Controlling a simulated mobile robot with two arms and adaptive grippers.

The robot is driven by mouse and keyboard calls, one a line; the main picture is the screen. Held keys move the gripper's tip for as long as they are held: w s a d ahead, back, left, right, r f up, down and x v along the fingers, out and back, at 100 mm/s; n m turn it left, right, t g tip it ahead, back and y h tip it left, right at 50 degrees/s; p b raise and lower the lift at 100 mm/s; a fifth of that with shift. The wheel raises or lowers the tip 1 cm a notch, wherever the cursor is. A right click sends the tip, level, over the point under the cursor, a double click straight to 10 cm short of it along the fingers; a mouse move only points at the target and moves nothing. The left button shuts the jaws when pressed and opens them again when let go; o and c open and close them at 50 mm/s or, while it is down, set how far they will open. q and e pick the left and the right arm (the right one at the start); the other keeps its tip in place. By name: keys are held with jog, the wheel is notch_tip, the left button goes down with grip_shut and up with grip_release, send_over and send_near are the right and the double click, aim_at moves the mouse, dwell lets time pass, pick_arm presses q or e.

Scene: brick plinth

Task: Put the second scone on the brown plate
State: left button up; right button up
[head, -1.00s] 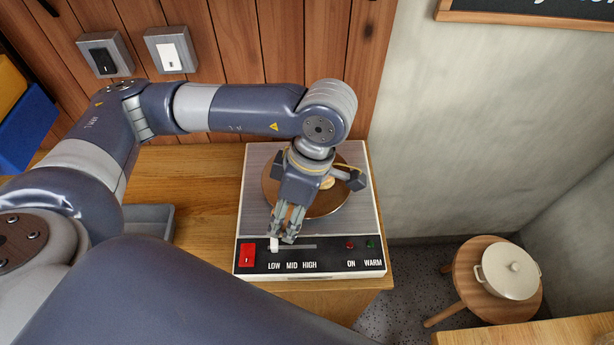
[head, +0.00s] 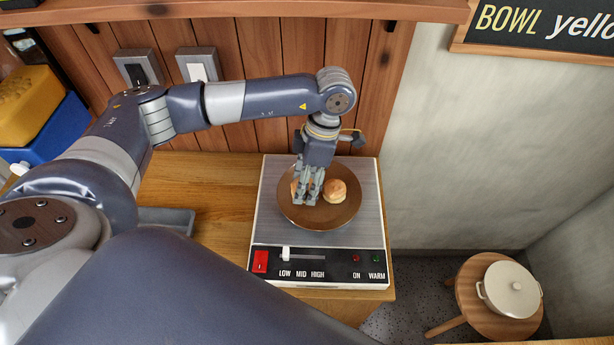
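The brown plate (head: 320,219) rests on the grey top of a warming appliance. One golden scone (head: 335,191) sits on it, right of centre. A second scone (head: 294,188) shows only in part behind the fingers of my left gripper (head: 307,201), on the left side of the plate. The gripper points down over the plate with its fingertips close together, near this scone. The frame does not show whether the fingers grip it. My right gripper is out of view.
The appliance (head: 267,215) has a red switch (head: 260,261), a white slider (head: 286,253) near LOW, and unlit-looking lamps. A grey tray (head: 168,217) lies left on the wooden counter. A lidded pot (head: 511,289) stands on a stool (head: 467,295) at right.

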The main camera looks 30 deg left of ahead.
pick_arm(q)
jog(key=shift+w+a, duration=0.25)
jog(key=shift+w, duration=0.45)
jog(key=shift+w+a+f+p, duration=0.1)
jog(key=shift+w+a+p, duration=0.15)
jog(key=shift+w+p, duration=0.25)
jog(key=p+x, duration=0.1)
jog(key=x, duration=0.1)
jog(key=shift+w+d+f+p, duration=0.1)
jog(key=shift+d+f+p, duration=0.05)
jog(key=shift+f+p, duration=0.2)
jog(key=shift+f, duration=0.6)
jog(key=o, duration=1)
